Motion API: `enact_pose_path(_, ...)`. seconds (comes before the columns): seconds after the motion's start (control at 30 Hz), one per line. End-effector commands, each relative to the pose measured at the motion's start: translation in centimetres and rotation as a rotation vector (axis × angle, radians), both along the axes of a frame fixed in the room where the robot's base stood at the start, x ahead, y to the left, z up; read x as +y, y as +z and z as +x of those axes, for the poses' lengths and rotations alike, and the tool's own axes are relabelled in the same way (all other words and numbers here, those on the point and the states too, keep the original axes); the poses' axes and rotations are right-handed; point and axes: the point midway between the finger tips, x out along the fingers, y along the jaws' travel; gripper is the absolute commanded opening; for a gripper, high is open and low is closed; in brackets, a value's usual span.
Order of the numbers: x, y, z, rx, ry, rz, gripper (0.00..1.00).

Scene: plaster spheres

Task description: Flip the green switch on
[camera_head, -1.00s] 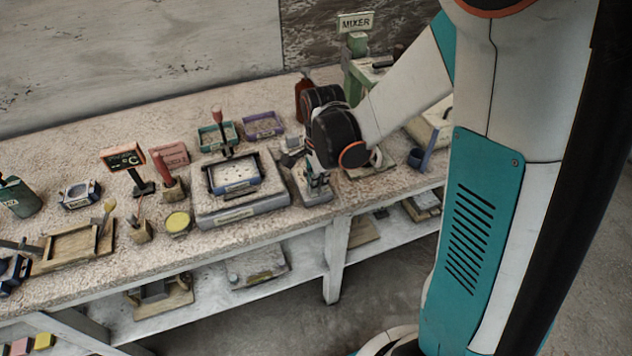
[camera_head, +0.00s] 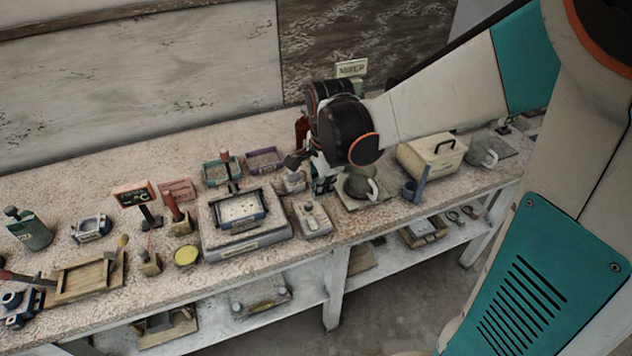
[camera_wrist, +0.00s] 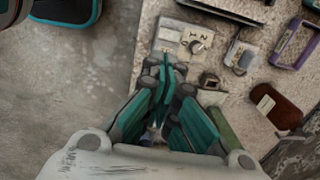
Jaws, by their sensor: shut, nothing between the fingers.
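A small grey control box (camera_head: 313,219) with knob-like parts on top sits at the front edge of the bench, right of the large grey tray unit. It also shows at the top of the wrist view (camera_wrist: 171,35), with a dark round knob and pale labels. I cannot make out a green switch on it for certain. My gripper (camera_head: 324,187) is behind and slightly right of the box in the head view, pointing down. In the wrist view my teal fingers (camera_wrist: 164,72) are together and empty, their tips just below the box in the picture.
The grey tray unit (camera_head: 247,238) stands left of the box. A round grey pot (camera_head: 359,184), a blue holder (camera_head: 412,190) and a cream case (camera_head: 431,155) stand to the right. A purple tray (camera_head: 265,160) lies behind. Bare bench shows along the back.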

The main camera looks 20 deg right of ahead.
Motion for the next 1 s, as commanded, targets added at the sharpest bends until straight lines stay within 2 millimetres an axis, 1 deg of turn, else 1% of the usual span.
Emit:
enact_pose_path(0.23,0.0,0.1,0.1,-0.008,0.000,0.000,0.00)
enact_pose_path(0.43,-0.1,0.8,1.1,-0.074,0.000,0.000,0.00)
enact_pose_path(0.73,-0.1,0.5,1.2,-0.082,0.000,0.000,0.00)
enact_pose_path(0.87,-0.1,-0.3,1.4,-0.082,0.000,0.000,0.00)
enact_pose_path(1.0,-0.1,-2.3,1.8,-0.081,0.000,0.000,0.00)
